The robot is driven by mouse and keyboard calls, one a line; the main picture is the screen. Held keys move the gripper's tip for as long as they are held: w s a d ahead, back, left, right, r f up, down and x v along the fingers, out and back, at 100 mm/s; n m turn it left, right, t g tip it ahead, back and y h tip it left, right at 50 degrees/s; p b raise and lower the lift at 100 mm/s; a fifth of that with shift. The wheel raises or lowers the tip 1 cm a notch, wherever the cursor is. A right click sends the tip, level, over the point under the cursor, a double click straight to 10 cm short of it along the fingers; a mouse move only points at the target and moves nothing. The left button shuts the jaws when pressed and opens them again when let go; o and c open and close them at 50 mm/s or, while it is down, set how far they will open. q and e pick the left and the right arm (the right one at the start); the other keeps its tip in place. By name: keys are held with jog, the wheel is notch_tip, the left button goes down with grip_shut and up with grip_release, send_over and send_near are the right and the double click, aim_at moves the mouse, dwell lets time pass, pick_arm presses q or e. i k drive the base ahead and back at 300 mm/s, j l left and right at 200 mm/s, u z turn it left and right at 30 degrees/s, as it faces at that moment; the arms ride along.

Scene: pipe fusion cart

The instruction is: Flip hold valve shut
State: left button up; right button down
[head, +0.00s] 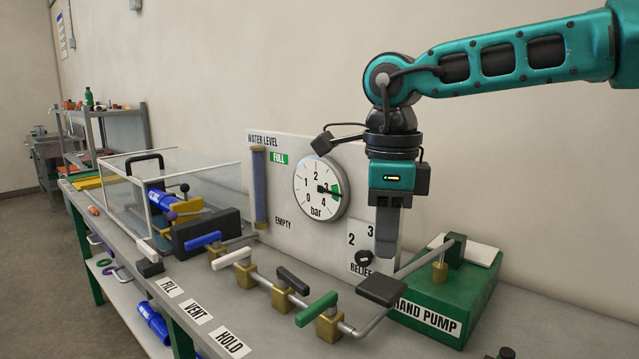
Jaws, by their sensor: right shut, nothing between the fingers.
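The HOLD label (231,343) is on the bench's front edge, right of the FILL and VENT labels. I cannot tell for sure which valve the HOLD label marks. My right gripper (386,248) is shut and empty, pointing down above and right of the valves, apart from them. My left gripper is not in view.
A green hand pump (440,318) with a dark-gripped lever stands right of the valves. A black relief knob (364,257) is beside my right fingers. The gauge (319,188) on the white panel reads a little over 3 bar. A clear tank (115,198) stands at the left.

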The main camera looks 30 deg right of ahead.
aim_at(285, 278)
jog(key=k+j, duration=0.75)
jog(key=j, duration=0.2)
